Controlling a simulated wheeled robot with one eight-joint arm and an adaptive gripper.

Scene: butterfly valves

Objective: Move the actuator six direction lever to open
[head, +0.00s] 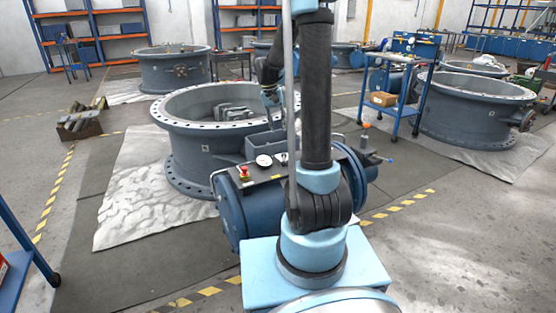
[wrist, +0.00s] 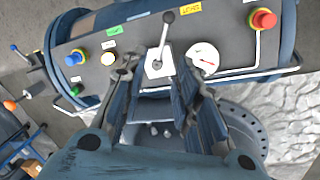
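The direction lever (wrist: 166,38) is a thin metal stick with a black ball knob, rising from a white plate on the grey control panel (wrist: 225,35) of the blue actuator (head: 232,215). In the wrist view the lever leans up and slightly right.
A pressure gauge (wrist: 204,57) and a red emergency button (wrist: 263,18) sit right of the lever. White (wrist: 108,58), blue (wrist: 73,59) and green (wrist: 76,90) buttons sit left. A metal handrail runs along the panel's edge. A large flanged valve (head: 205,150) stands behind the actuator.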

